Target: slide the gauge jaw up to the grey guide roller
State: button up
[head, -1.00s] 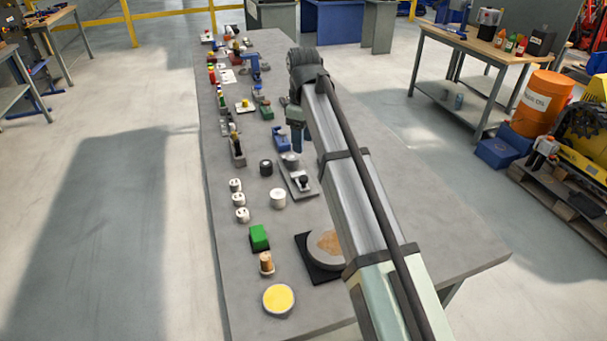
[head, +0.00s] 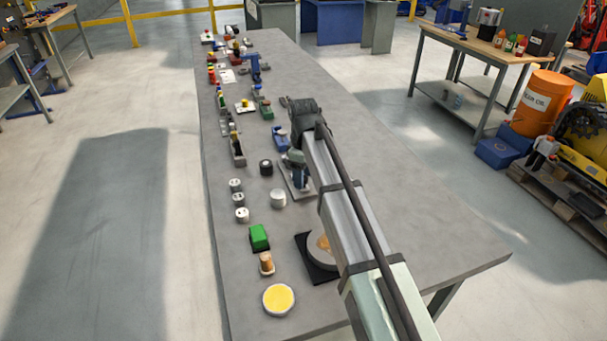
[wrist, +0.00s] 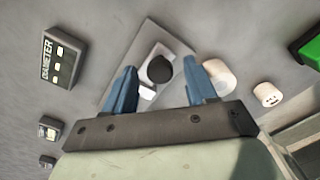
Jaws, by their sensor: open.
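The gauge is a flat grey plate (wrist: 128,62) on the bench, and part of its plate (head: 309,193) shows below my gripper in the head view. Its jaw carries a round black knob (wrist: 160,69). My gripper (wrist: 162,88) is open above the plate, with one blue finger on each side of the knob in the wrist view. I cannot tell whether either finger touches it. The grey guide roller is hidden behind my gripper in the head view and I cannot make it out in the wrist view.
A white cylinder (head: 278,198) stands close to the plate, left of it. A dark box marked DIAMETER (wrist: 64,62) is near the plate. The right side of the bench is clear.

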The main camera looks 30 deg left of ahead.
grip_shut()
dwell(0.6)
